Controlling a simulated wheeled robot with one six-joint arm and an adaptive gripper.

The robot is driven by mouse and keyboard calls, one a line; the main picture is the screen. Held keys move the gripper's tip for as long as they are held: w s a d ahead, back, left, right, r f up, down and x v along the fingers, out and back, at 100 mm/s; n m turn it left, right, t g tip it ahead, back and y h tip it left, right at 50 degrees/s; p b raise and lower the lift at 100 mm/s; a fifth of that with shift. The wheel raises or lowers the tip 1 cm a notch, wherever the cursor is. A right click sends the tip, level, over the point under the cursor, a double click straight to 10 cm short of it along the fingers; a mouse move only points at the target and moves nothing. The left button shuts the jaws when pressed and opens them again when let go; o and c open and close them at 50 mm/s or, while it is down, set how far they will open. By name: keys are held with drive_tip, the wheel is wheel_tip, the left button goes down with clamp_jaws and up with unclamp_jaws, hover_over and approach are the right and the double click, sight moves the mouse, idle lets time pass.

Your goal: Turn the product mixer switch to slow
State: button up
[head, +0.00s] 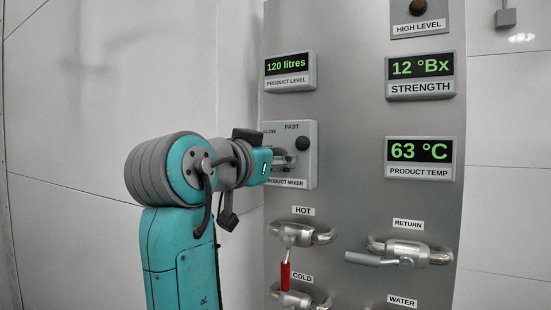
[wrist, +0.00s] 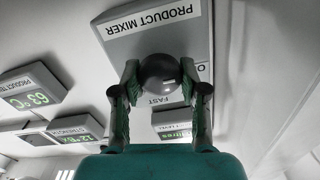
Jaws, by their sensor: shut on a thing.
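The product mixer box (head: 308,170) is a grey panel on the steel column, marked SLOW, FAST and PRODUCT MIXER. Its switch has a dark round knob (head: 302,143), just below the FAST label. My gripper (head: 290,157) reaches the box from the left and partly covers it and the SLOW label. In the wrist view the panel is upside down, and the dark knob (wrist: 160,72) sits between my fingertips, with FAST close beside it. My gripper (wrist: 159,76) is shut on the knob. The switch's lever behind the knob is mostly hidden.
The product level display (head: 288,66) is above the box. The strength display (head: 420,72) and product temp display (head: 420,152) are to the right. The hot valve (head: 302,234) with its red handle and the return valve (head: 410,252) stick out below.

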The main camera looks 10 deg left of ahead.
drive_tip(key=m, duration=0.4)
drive_tip(key=shift+m, duration=2.2)
drive_tip(key=shift+f, duration=0.1)
drive_tip(key=o, duration=1.1)
drive_tip(key=shift+o, duration=0.2)
